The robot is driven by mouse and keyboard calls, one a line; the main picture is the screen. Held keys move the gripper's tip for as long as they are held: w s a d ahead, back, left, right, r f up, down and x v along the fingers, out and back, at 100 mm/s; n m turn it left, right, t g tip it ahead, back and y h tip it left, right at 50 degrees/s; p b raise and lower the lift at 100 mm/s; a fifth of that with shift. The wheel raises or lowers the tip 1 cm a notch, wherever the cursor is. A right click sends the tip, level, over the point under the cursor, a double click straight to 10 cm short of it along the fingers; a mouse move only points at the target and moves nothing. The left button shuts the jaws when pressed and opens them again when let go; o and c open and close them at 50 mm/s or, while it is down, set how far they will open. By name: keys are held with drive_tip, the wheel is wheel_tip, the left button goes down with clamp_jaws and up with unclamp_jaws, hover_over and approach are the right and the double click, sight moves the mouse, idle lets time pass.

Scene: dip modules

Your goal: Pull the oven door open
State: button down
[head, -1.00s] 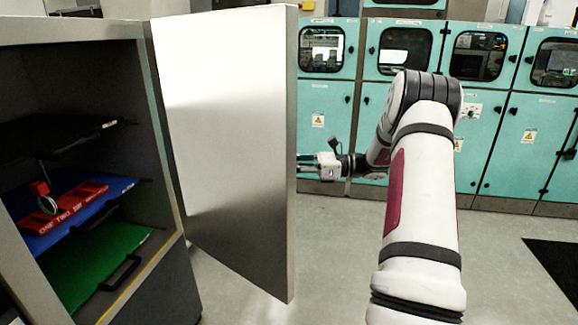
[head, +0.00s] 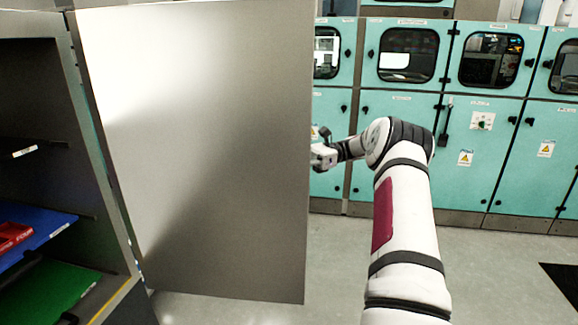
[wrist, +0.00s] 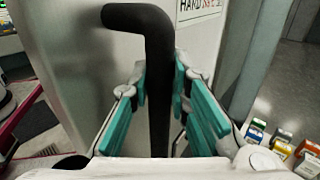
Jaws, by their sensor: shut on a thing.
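The oven door (head: 205,150) is a tall, flat metal panel standing open, swung out from the cabinet at the left of the head view. Its black bent handle (wrist: 157,75) is on its outer face and shows in the wrist view. My gripper (wrist: 160,100) has its teal-padded fingers on both sides of the handle's straight bar and is shut on it. In the head view the gripper is mostly hidden behind the door's right edge, and the handle is hidden there.
The open cabinet has a blue shelf (head: 40,238) with a red tray (head: 14,236) and a green shelf (head: 55,292). Teal cabinets (head: 480,150) line the back. Grey floor (head: 400,232) is clear between. Several small boxes (wrist: 282,146) show at right in the wrist view.

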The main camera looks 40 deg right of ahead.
drive_tip(key=shift+w+d, duration=0.1)
drive_tip(key=shift+w, duration=0.1)
drive_tip(key=c, duration=1.5)
unclamp_jaws()
wheel_tip(320, 180, up, 10)
